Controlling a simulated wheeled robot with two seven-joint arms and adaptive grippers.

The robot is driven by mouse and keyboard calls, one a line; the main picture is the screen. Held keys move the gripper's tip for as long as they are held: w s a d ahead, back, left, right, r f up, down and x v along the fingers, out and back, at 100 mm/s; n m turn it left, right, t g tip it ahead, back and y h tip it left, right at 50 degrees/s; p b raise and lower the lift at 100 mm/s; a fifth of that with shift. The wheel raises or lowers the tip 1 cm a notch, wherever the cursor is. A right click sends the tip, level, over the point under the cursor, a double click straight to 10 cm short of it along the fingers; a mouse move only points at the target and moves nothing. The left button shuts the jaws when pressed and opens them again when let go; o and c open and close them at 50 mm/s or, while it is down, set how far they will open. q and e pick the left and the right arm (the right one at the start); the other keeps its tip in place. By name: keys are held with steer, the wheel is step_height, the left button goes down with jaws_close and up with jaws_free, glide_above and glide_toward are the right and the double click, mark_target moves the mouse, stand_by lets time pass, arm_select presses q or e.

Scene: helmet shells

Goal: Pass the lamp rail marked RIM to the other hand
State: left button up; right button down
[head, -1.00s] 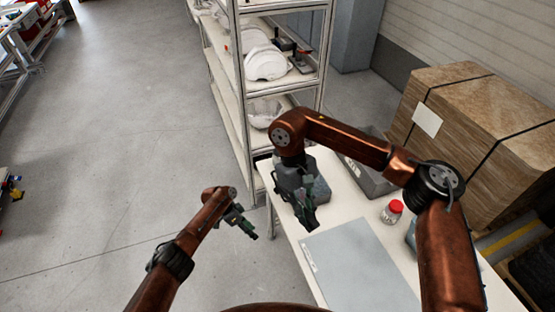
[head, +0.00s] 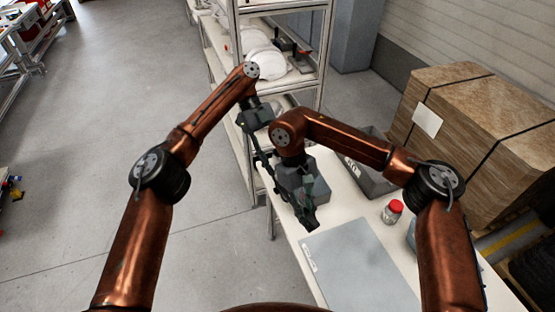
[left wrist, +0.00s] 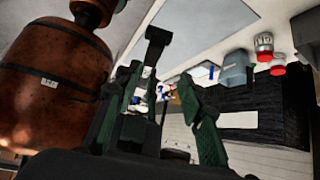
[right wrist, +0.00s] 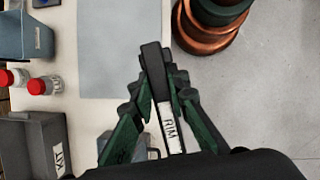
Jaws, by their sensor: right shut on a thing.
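The lamp rail (right wrist: 153,75) is a slim dark bar with a white label reading RIM, seen in the right wrist view. My right gripper (right wrist: 158,90) is shut on it, with the rail sticking out past the fingertips. In the head view my right gripper (head: 308,218) is over the table's left part; the rail is hard to make out there. My left gripper (head: 264,160) is up and left of it, beyond the table's edge. In the left wrist view its fingers (left wrist: 160,100) stand apart. A dark bar (left wrist: 158,36) shows beyond them; I cannot tell whether it is the rail.
A grey mat (head: 358,268) lies on the white table (head: 345,200). A red-capped jar (head: 392,211) and a grey bin (head: 372,183) marked KIT stand to the right. A shelf rack (head: 232,80) with white helmet shells (head: 264,62) rises behind my left gripper. Strapped boxes (head: 470,125) stand right.

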arm_select(q)
steer(key=shift+m, duration=0.4)
steer(key=x, duration=0.3)
steer(key=s+x, duration=0.1)
steer(key=x, duration=0.3)
steer(key=r+x, duration=0.1)
steer(key=x, duration=0.3)
steer(key=shift+s, duration=0.35)
steer(key=shift+d, duration=0.1)
jaws_close()
arm_select(e)
steer(key=c, duration=1.8)
jaws_free()
steer(key=v, duration=1.2)
